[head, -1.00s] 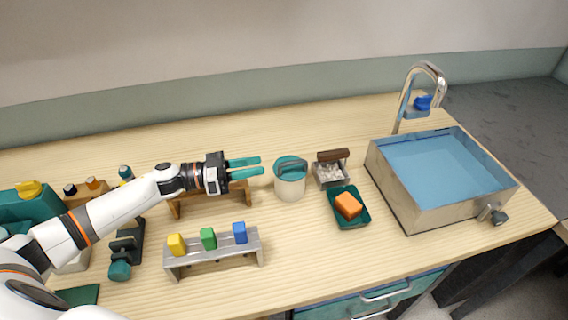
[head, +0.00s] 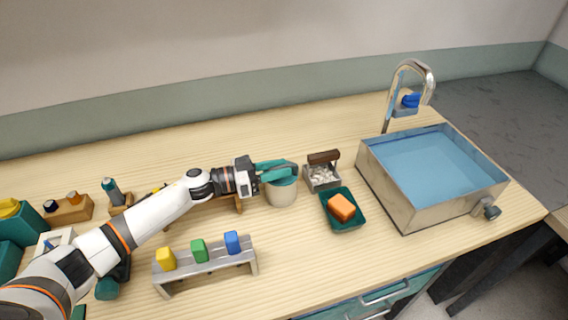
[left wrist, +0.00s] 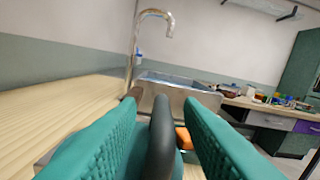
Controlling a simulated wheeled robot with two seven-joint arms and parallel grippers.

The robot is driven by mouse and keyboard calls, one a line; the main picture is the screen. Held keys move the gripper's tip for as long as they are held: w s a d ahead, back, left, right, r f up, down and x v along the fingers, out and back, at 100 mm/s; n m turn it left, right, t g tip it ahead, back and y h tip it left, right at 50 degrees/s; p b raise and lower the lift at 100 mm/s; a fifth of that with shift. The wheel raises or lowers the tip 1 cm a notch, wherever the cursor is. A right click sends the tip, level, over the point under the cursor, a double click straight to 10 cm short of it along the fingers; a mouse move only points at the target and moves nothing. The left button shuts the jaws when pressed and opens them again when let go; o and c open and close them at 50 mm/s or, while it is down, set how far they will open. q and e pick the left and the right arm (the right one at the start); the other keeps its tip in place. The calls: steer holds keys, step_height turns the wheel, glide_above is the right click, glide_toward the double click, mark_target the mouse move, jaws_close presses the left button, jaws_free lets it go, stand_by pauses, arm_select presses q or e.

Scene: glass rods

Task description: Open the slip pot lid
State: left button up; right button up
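The slip pot (head: 281,194) is a cream round pot with a teal lid (head: 290,181), standing on the wooden bench in the head view. The lid looks seated on the pot, though my fingers partly cover it. My left gripper (head: 277,171) is over the lid from the left. In the left wrist view its two teal fingers (left wrist: 160,125) are apart, with the dark grey lid handle (left wrist: 160,135) between them. Gaps show on both sides of the handle. My right gripper is not in view.
Right of the pot are a small metal box with a brown-handled piece (head: 323,172) and a teal tray (head: 346,222) with an orange sponge (head: 341,206). A sink (head: 400,200) stands farther right. A rack (head: 205,262) with coloured blocks is in front.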

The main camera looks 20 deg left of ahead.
arm_select(q)
steer(key=shift+x, duration=1.05)
jaws_close()
